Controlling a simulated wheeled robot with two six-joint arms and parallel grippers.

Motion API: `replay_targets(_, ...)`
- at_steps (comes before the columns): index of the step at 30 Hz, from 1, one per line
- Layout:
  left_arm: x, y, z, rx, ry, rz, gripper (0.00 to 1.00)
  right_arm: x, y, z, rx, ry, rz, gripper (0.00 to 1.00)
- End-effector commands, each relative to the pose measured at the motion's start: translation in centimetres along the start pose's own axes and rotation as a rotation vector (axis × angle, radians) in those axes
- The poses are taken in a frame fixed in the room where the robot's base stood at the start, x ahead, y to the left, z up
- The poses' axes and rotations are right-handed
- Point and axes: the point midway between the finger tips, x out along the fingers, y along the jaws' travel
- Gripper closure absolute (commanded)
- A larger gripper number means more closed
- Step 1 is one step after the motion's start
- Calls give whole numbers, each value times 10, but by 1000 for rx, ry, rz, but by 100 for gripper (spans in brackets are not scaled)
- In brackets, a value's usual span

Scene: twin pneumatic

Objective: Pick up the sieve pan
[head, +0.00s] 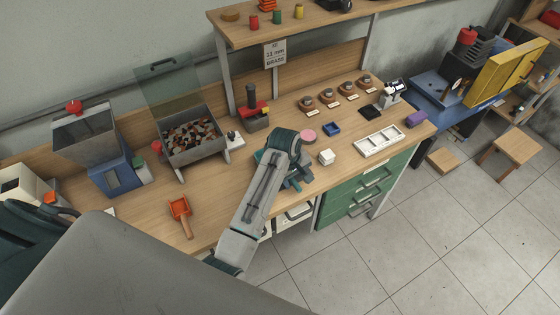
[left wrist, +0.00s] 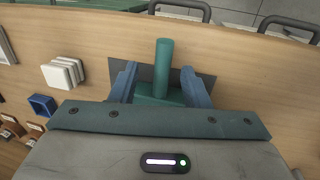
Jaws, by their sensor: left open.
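In the left wrist view a dark flat plate with a green block and an upright green post (left wrist: 163,66) lies on the bench near its front edge; it seems to be the sieve pan. My left gripper (left wrist: 160,84) is open. Its two blue-grey fingers stand on either side of the green block and post, with visible gaps to the post. In the head view my left gripper (head: 295,179) is low over the front of the bench, and the arm and hand hide most of the pan. My right gripper is not in view.
A white block (head: 326,157), a pink disc (head: 308,136) and a blue bin (head: 332,128) are close to the gripper. A white compartment tray (head: 380,142) lies farther right. An orange scoop (head: 180,207) and a bin of mixed pieces (head: 193,140) are left. Green drawers (head: 345,205) are below.

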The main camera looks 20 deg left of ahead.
Motion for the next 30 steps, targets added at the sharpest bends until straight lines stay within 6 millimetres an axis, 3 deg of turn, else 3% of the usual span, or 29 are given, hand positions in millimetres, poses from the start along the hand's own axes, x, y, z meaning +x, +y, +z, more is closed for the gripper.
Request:
replay_targets(2,9,0,0,0,-3,-4,58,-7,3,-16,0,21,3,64)
replay_targets(5,18,0,0,0,-1,-2,58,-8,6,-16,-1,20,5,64)
replay_targets(13,22,0,0,0,0,0,58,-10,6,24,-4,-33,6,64)
replay_targets(18,22,0,0,0,0,0,91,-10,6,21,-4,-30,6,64)
replay_targets(20,22,0,0,0,0,0,100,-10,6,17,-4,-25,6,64)
replay_targets(30,20,2,-1,1,2,2,100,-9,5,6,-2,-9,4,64)
